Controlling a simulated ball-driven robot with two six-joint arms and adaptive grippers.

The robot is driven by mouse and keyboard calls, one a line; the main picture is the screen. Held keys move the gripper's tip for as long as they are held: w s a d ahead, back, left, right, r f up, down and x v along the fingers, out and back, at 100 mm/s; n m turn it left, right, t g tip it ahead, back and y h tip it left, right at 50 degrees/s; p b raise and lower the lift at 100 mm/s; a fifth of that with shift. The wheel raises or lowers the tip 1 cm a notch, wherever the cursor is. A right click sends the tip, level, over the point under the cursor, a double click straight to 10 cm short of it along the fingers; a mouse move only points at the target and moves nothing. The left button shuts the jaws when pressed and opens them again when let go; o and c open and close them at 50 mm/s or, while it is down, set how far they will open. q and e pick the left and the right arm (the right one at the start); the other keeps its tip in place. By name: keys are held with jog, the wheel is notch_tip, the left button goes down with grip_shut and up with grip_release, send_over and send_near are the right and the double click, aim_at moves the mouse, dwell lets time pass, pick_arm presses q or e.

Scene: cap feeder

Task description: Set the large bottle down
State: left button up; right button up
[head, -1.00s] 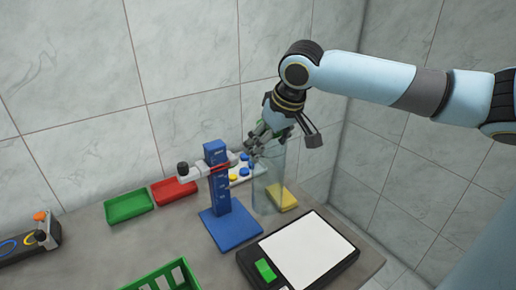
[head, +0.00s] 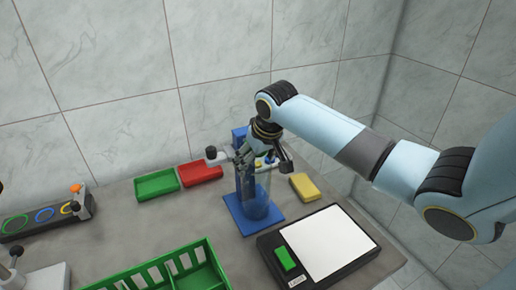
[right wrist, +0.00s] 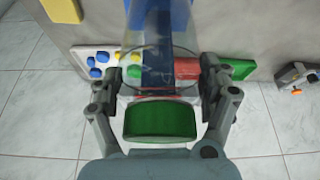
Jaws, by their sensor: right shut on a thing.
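The large bottle (head: 258,203) is clear and see-through, upright at the blue stand (head: 236,210). Its lower end overlaps the stand's base plate; I cannot tell whether it touches. My right gripper (head: 262,162) is shut on the bottle's upper part. In the right wrist view the fingers of the right gripper (right wrist: 162,86) close from both sides around the clear bottle (right wrist: 158,62), with a green cap (right wrist: 160,121) nearest the camera. The stand's column is partly hidden behind the bottle and gripper. My left gripper is not in view.
A black scale with a white plate (head: 325,243) stands at the front right, a yellow block (head: 304,187) behind it. Green (head: 156,185) and red (head: 200,173) trays lie at the back. A green crate (head: 205,258) is at the front.

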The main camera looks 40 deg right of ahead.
jog(key=shift+w+f, duration=0.1)
jog(key=shift+f, duration=0.15)
jog(key=o, duration=1.6)
jog(key=shift+o, duration=0.2)
jog(key=v, duration=1.2)
jog(key=shift+s, duration=0.2)
jog(key=shift+a, duration=0.1)
